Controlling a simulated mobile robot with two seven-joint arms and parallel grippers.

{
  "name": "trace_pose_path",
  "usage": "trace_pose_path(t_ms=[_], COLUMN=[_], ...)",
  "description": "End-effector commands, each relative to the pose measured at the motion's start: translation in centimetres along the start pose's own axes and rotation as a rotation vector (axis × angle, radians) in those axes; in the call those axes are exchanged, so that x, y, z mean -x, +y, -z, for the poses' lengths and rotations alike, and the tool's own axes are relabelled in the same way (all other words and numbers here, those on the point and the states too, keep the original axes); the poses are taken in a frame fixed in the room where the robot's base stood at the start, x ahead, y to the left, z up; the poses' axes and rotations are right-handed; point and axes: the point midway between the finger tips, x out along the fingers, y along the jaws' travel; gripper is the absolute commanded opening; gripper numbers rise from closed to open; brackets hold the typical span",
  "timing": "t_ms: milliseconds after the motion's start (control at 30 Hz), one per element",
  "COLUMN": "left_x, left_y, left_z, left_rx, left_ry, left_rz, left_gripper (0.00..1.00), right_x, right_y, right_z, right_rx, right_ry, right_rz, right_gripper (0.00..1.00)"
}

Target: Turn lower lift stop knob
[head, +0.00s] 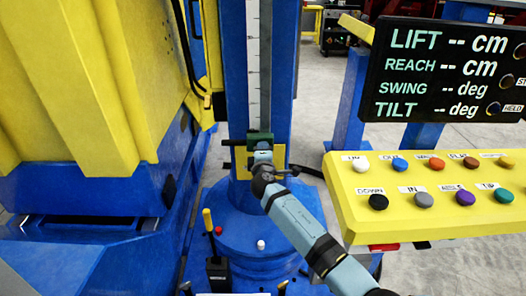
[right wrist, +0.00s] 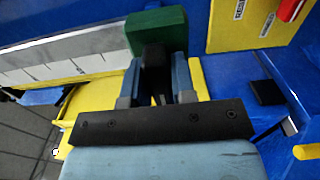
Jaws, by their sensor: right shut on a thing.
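The lower lift stop is a green block (head: 260,138) on the blue column, beside the white scale strip. It also shows at the top of the right wrist view (right wrist: 172,30). A black knob (right wrist: 155,57) sticks out from the green block. My right gripper (head: 262,163) reaches up to the stop from the lower right. In the right wrist view its fingers (right wrist: 158,78) are shut on the knob, one on each side. In the head view the gripper hides the knob. My left gripper is not in view.
A yellow button panel (head: 430,218) stands at the right, below a black readout (head: 440,75) showing dashes. A yellow plate (head: 242,166) sits behind the gripper. Large yellow and blue machine parts fill the left. Levers, one yellow-topped (head: 207,220), stand below the column.

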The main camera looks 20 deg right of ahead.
Motion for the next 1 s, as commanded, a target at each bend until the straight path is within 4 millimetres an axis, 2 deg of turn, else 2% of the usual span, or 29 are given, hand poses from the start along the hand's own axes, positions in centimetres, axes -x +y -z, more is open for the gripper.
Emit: trace_pose_path(t_ms=[133, 167, 233, 267, 533, 667, 767, 1000], left_x=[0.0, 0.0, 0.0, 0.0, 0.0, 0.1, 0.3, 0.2], left_y=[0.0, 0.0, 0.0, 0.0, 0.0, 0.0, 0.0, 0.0], left_z=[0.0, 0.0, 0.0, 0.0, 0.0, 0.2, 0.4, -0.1], left_rx=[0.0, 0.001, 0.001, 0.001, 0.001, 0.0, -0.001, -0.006], left_ry=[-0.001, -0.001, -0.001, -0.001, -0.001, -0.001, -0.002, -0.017], left_rz=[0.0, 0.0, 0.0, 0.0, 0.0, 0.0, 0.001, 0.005], left_gripper=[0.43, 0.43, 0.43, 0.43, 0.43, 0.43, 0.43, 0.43], right_x=[-0.1, -0.1, -0.1, -0.1, 0.1, 1.1, 2.9, 8.5], right_y=[0.2, 0.2, 0.2, 0.2, 0.1, 0.1, 0.1, 0.1], right_z=[-0.1, -0.1, -0.1, -0.1, 0.0, 0.0, 0.0, 0.0], right_rx=[-0.001, -0.001, -0.001, -0.001, -0.001, -0.001, -0.003, -0.003], right_ry=[-0.001, -0.001, -0.001, -0.001, 0.0, 0.0, 0.001, 0.001], right_rz=[-0.003, -0.003, -0.003, -0.002, -0.001, 0.0, 0.001, 0.001], right_gripper=[0.01, 0.29, 0.45, 0.47, 0.47, 0.47, 0.47, 0.47])
